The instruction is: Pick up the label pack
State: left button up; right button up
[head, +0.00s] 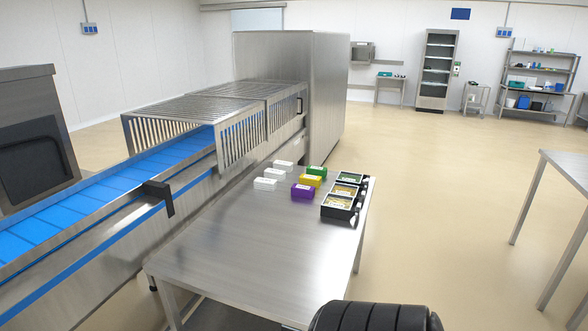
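Several small packs stand on a steel table (240,255) in front of me. Three white packs (265,184) form a row at the left. Beside them are a green pack (316,172), a yellow pack (311,180) and a purple pack (303,192), each with a pale mark on top. At the right edge stand black open holders (338,206) with pale and yellowish contents. I cannot tell which item is the label pack; print is too small to read. Neither of my grippers is in view.
A conveyor with a blue belt (85,195) and slatted steel guard (190,103) runs along the table's left side. A black bracket (158,196) juts from its rail. The table's near half is bare. Another steel table (570,165) stands at the right, with open floor between.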

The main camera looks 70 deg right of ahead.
aim_at(266, 184)
jog(key=k+l+z, duration=0.1)
jog(key=l, duration=0.35)
jog(key=k+l+z, duration=0.1)
jog(key=l, duration=0.3)
jog(key=k+l, duration=0.2)
jog(key=l, duration=0.25)
jog(key=k+l+z, duration=0.15)
jog(key=l, duration=0.3)
jog(key=k+l+z, duration=0.1)
jog(key=l, duration=0.35)
jog(key=k+l+z, duration=0.1)
jog(key=l, duration=0.4)
jog(key=i+l+z, duration=0.15)
jog(key=i+l, duration=0.25)
jog(key=l, duration=0.25)
jog(key=i+l+z, duration=0.1)
jog(key=i+l, duration=0.35)
jog(key=l, duration=0.2)
jog(key=i+l+z, duration=0.15)
jog(key=i+l, duration=0.3)
jog(key=l, duration=0.15)
